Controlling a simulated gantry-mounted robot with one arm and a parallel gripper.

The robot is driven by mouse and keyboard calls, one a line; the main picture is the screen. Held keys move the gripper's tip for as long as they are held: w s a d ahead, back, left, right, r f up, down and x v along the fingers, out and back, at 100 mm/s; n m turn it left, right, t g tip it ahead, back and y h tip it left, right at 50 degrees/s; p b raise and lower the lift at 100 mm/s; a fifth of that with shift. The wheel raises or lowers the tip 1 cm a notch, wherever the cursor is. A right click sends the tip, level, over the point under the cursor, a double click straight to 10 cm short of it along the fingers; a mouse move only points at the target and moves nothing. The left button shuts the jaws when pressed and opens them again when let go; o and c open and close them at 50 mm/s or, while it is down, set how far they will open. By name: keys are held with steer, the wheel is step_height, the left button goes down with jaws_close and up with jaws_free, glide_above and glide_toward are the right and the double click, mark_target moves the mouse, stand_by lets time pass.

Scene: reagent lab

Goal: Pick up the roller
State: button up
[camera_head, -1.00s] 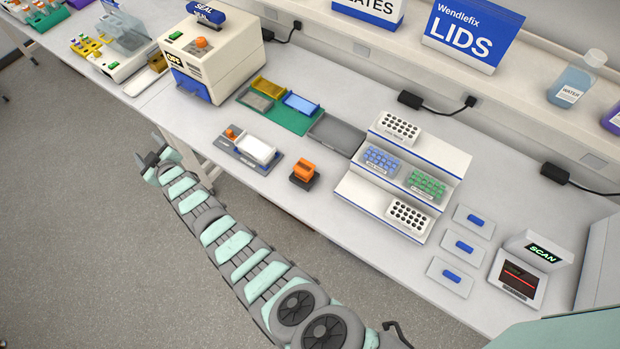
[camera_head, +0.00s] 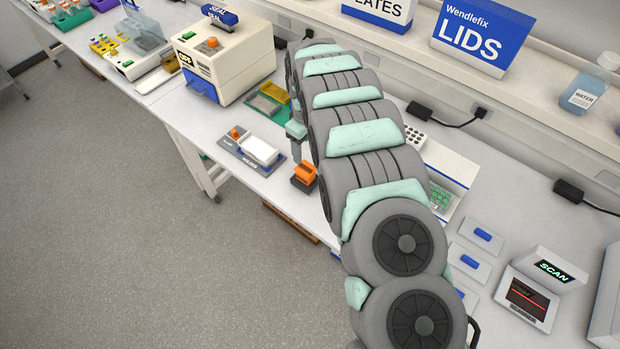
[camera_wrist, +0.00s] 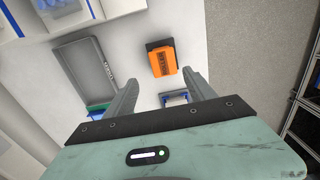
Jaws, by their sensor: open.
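The orange roller (camera_head: 305,174), a block on a dark base, stands near the front edge of the bench. In the wrist view the roller (camera_wrist: 165,60) lies ahead of my gripper, with dark lettering on its orange side. My gripper (camera_wrist: 163,92) is open, its two fingers spread wide, with no object held. The roller is beyond the fingertips and apart from them. In the head view my arm hides most of the gripper, which is close to the roller's left and back side.
A white block on a grey base with an orange knob (camera_head: 236,133) stands left of the roller. The sealer machine (camera_head: 222,55) is farther left. A grey tray (camera_wrist: 91,73) lies beside the roller in the wrist view. My arm covers much of the white stepped rack (camera_head: 452,165).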

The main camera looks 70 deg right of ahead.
mark_target(306, 168)
steer(key=shift+s+f, duration=0.1)
steer(key=shift+s, duration=0.1)
steer(key=shift+w+a+f+p, duration=0.1)
steer(key=shift+f+p, duration=0.2)
steer(key=shift+f, duration=1.1)
steer(key=shift+w+f+p, duration=0.1)
steer(key=shift+f+p, duration=0.15)
steer(key=shift+f, duration=1.15)
steer(key=shift+a+f+p, duration=0.15)
steer(key=shift+f+p, duration=0.05)
steer(key=shift+f, duration=0.5)
steer(key=shift+a+f+p, duration=0.15)
steer(key=shift+f, duration=0.55)
steer(key=shift+f+b, duration=0.45)
steer(key=shift+f, duration=0.6)
jaws_close()
steer(key=shift+r, duration=0.1)
